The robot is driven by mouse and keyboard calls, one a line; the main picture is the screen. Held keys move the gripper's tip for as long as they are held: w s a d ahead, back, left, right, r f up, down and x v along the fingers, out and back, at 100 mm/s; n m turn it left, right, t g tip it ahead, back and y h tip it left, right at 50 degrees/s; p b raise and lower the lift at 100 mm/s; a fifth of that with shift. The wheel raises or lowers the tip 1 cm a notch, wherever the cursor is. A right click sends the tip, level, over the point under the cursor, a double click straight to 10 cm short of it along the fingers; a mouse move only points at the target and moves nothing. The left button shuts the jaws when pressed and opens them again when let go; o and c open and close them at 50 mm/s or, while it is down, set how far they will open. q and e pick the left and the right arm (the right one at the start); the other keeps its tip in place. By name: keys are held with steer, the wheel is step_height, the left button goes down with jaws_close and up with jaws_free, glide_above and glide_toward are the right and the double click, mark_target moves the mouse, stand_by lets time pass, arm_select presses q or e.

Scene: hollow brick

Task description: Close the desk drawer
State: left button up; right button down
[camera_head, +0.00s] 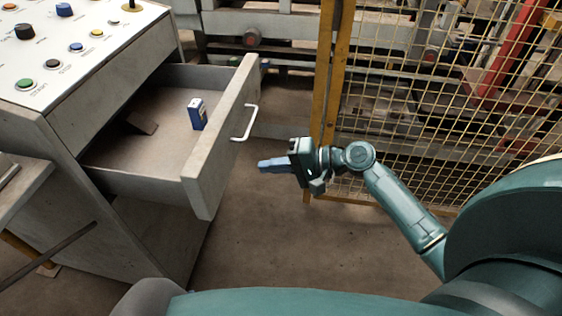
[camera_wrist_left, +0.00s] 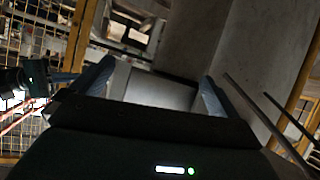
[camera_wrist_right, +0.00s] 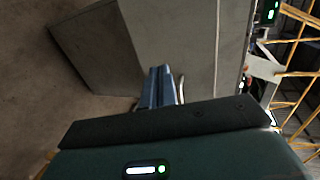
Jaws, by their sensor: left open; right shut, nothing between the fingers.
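The grey desk drawer (camera_head: 222,137) stands pulled out of the desk in the head view. Its white handle (camera_head: 247,122) is on the front panel. A small blue and white box (camera_head: 198,116) stands inside. My right gripper (camera_head: 261,165) is shut and empty, right of the drawer front and below the handle in the picture, with a gap in between. In the right wrist view its blue fingers (camera_wrist_right: 161,71) are together in front of a grey panel, with part of the handle (camera_wrist_right: 181,90) beside them. My left gripper (camera_wrist_left: 153,82) is open and empty; the head view does not show it.
The desk top (camera_head: 70,38) carries several coloured buttons. A yellow mesh fence (camera_head: 445,100) stands behind and right of my right arm. A grey ledge (camera_head: 18,180) and a dark rod (camera_head: 50,255) are at the left. The floor (camera_head: 265,235) before the drawer is clear.

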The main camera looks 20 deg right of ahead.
mark_target(222, 167)
arm_select(q)
steer(key=shift+s+a+p, duration=0.1)
steer(key=shift+a+p, duration=0.05)
steer(key=shift+p, duration=0.25)
arm_select(e)
steer(key=x, duration=0.5)
steer(key=r+x, duration=0.1)
steer(key=x, duration=0.2)
steer(key=shift+w+a+f, duration=0.1)
steer(key=shift+w+a, duration=0.15)
steer(key=shift+a, duration=0.1)
